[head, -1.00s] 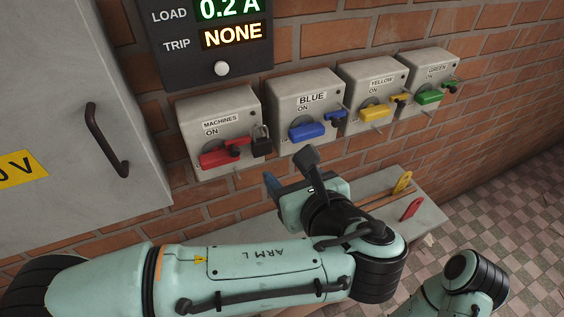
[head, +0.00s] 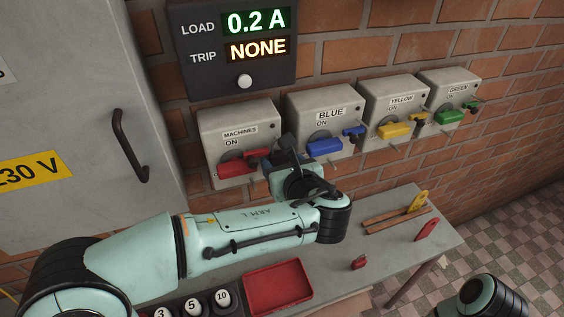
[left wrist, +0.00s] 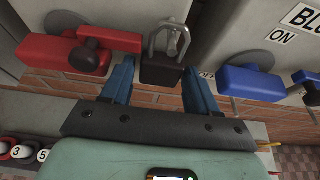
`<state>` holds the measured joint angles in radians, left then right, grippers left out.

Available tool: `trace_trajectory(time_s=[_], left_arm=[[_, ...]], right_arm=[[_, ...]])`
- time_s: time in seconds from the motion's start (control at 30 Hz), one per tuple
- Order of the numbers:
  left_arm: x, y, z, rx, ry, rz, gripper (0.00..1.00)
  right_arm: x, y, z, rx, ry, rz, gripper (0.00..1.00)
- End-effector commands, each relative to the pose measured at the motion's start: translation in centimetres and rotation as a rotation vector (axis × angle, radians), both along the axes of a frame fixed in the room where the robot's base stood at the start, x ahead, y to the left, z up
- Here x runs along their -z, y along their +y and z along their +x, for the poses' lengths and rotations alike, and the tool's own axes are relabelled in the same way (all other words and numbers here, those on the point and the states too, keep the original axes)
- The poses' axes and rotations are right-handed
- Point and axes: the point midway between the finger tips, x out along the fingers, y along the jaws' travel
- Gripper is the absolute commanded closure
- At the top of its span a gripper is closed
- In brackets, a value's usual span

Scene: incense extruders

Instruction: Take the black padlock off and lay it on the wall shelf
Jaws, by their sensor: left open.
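The black padlock (left wrist: 162,72) hangs by its silver shackle beside the red switch handle (left wrist: 45,50) on the grey MACHINES box (head: 215,124). In the left wrist view its body is between the blue fingertips of my left gripper (left wrist: 158,68). That gripper is open, and I cannot tell whether either finger touches the lock. In the head view my left gripper (head: 280,158) is in front of the lower right of the MACHINES box and hides the padlock. A grey shelf-like surface (head: 390,228) runs along the brick wall below the switches. My right gripper is out of view.
The blue (head: 325,146), yellow (head: 394,130) and green (head: 450,116) switches continue to the right. On the grey surface are a red tray (head: 278,287), a small red object (head: 358,263), red (head: 427,230) and yellow (head: 419,200) pieces, and numbered round pieces. A cabinet stands left.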

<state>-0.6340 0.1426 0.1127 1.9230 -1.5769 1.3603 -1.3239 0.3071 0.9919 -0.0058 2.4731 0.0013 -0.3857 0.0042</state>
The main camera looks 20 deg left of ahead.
Motion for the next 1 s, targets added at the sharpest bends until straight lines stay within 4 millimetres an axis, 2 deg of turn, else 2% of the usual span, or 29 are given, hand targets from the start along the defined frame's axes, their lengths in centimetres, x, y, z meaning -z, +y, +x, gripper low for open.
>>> trace_trajectory(time_s=[0.2,0.23,0.37,0.4,1.0], left_arm=[[0.05,0.02,0.05,0.0,0.0,0.0,0.4],[0.05,0.02,0.04,0.0,0.0,0.0,0.44],[0.05,0.01,0.03,0.0,0.0,0.0,0.86],[0.04,0.01,0.03,0.0,0.0,0.0,0.88],[-0.43,0.0,0.04,0.0,-0.001,0.0,0.88]], right_arm=[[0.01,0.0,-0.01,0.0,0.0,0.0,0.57],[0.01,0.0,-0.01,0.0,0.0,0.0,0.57],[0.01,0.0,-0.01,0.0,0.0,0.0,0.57],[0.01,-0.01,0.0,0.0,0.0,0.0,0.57],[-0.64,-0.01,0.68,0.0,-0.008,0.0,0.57]])
